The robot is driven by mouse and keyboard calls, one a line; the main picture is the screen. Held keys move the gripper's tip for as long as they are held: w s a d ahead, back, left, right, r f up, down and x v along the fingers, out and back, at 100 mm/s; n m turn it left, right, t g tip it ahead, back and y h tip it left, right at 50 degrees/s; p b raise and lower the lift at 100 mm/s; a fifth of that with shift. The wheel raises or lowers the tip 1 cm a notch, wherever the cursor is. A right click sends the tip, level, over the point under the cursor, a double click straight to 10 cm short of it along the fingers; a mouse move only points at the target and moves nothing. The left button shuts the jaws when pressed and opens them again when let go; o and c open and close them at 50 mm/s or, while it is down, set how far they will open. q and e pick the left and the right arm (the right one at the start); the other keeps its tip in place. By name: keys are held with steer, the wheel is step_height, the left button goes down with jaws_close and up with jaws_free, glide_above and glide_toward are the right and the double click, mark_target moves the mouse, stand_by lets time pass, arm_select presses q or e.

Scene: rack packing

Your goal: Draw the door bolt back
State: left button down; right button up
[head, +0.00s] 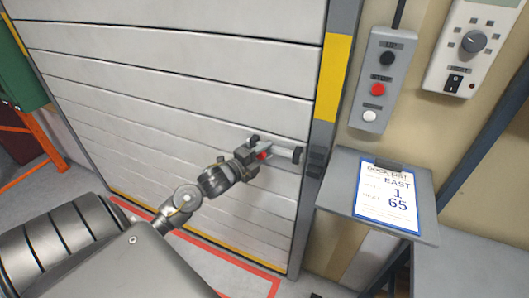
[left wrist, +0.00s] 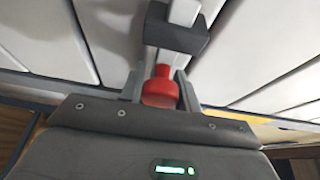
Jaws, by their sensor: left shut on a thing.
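The door bolt (head: 284,151) is a grey bar lying across the right side of the slatted door (head: 180,75), close to the door frame. Its red knob (left wrist: 160,90) shows in the left wrist view between the two fingers. My left gripper (head: 262,153) is shut on the red knob. A dark bracket (left wrist: 176,32) holds the bar just beyond the knob in the left wrist view. Whether the bolt's far end sits inside the frame is hard to tell. My right gripper is not in view.
A control box (head: 382,80) with black, red and white buttons hangs right of the door frame. Below it a shelf bears a paper card (head: 388,197). A dial panel (head: 470,45) is at the top right. An orange frame (head: 35,140) stands at the left.

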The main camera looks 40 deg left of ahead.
arm_select(q)
steer(key=shift+w+d, duration=0.15)
steer(key=shift+d, duration=0.4)
steer(key=c, duration=1)
jaws_free()
steer(key=shift+c, duration=0.2)
steer(key=shift+s+f, duration=0.1)
steer(key=shift+s, duration=0.2)
steer(key=s+a+b, duration=0.1)
steer(key=s+b, duration=0.2)
steer(key=s, duration=0.7)
steer(key=shift+a, duration=0.2)
